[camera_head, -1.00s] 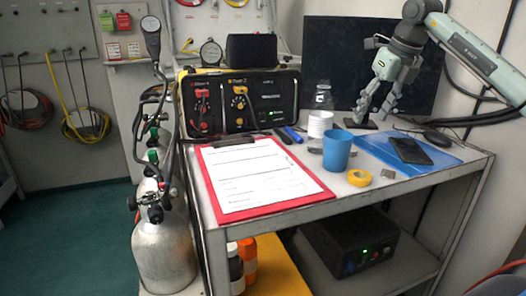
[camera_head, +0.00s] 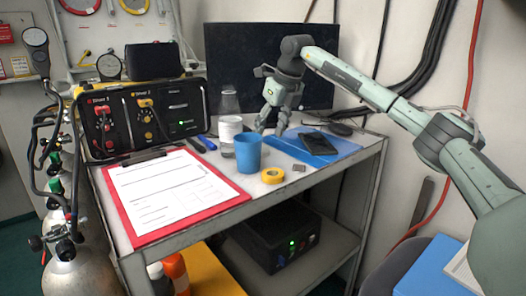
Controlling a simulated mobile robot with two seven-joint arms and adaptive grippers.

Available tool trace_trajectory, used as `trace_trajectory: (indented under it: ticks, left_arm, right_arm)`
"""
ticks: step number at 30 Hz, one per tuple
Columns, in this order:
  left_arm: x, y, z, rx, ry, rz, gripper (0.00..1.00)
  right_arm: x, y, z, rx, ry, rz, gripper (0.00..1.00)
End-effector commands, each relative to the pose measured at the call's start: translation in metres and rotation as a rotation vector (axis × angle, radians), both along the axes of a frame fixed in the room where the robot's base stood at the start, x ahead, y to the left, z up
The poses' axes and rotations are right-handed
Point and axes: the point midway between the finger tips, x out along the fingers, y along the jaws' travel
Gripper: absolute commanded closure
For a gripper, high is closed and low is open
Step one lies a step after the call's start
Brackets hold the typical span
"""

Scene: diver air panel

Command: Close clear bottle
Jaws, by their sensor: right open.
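The clear bottle (camera_head: 229,101) stands upright at the back of the table. My right gripper (camera_head: 269,130) is open and empty, pointing down just right of the bottle and the white cup, low over the back of the table. I cannot tell if its fingertips touch anything. My left gripper is not in view.
A blue cup (camera_head: 248,155) stands in front, with yellow tape (camera_head: 272,176) beside it. A phone (camera_head: 318,143) lies on a blue folder (camera_head: 300,152) at right. A red clipboard (camera_head: 165,190) covers the left front. The control panel (camera_head: 143,118) and dark monitor (camera_head: 262,55) stand behind.

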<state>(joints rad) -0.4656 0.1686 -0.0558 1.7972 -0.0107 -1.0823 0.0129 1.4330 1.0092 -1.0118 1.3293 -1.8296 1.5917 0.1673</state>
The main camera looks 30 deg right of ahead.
Motion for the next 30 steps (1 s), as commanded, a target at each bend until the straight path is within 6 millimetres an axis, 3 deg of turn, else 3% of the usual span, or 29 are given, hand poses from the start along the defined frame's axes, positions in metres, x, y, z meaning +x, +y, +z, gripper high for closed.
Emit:
trace_trajectory:
  ticks: [8, 13, 19, 30]
  left_arm:
    - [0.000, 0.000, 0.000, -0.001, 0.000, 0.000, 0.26]
    - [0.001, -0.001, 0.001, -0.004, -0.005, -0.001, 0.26]
    - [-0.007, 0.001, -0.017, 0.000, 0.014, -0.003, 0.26]
    - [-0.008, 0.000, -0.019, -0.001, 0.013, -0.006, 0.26]
  right_arm:
    - [0.001, 0.000, -0.002, 0.000, 0.001, 0.001, 0.45]
    - [0.009, 0.001, -0.024, -0.001, 0.004, 0.001, 0.45]
    - [0.018, 0.002, -0.046, -0.001, 0.002, 0.001, 0.45]
    - [0.020, 0.002, -0.048, -0.001, 0.000, 0.001, 0.45]
